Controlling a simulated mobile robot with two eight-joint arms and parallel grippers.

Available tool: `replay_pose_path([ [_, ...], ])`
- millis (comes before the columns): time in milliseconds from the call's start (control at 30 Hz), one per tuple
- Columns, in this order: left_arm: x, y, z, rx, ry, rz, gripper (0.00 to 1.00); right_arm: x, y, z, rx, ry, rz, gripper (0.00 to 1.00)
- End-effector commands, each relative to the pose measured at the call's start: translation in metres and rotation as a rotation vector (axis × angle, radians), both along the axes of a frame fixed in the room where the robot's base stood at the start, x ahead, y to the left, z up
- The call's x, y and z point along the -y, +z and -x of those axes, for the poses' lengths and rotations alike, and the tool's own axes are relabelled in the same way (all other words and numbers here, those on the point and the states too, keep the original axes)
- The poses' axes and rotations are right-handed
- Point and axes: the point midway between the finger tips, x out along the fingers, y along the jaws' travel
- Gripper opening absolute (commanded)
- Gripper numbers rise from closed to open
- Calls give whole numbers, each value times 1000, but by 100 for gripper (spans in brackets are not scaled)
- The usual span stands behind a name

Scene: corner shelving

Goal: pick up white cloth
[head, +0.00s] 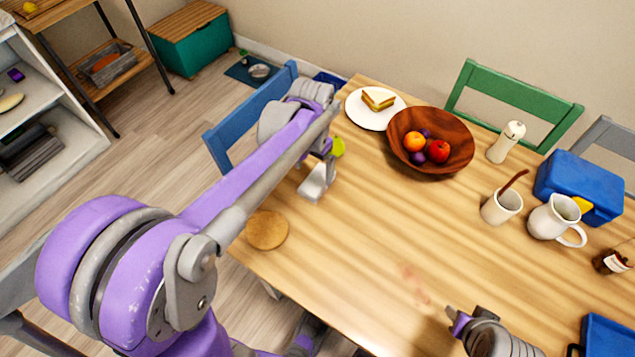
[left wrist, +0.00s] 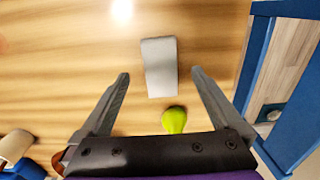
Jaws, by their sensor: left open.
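The white cloth (head: 316,184) lies folded in a small block near the left edge of the wooden table, partly hidden by my left arm. In the left wrist view the cloth (left wrist: 160,66) is a pale rectangle on the wood. My left gripper (left wrist: 160,78) is open above the table, with the cloth between and just beyond its fingertips; nothing is held. In the head view my left gripper (head: 328,160) is mostly hidden behind its own wrist. My right gripper (head: 458,320) shows only partly at the bottom, and its jaws are unclear.
A green pear-like object (head: 338,147) lies close to the cloth; it also shows in the left wrist view (left wrist: 174,120). A sandwich plate (head: 360,115), fruit bowl (head: 458,150) and round tan mat (head: 266,231) are nearby. A blue chair (head: 232,128) stands at the table's left edge.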

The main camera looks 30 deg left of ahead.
Motion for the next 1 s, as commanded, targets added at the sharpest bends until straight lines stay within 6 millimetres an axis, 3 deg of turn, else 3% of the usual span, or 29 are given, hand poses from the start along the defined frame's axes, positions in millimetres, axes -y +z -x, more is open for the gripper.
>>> replay_pose_path([
  [267,0,-26,-2,1,0,0,100,0,-4,0,-1,0,0,45],
  [500,1,-61,-7,1,0,0,100,0,-10,1,-3,0,0,45],
  [833,1,-68,-7,1,0,0,100,0,-11,1,-3,0,0,45],
  [1000,1,-68,-7,1,0,0,71,0,-11,1,-3,0,0,45],
])
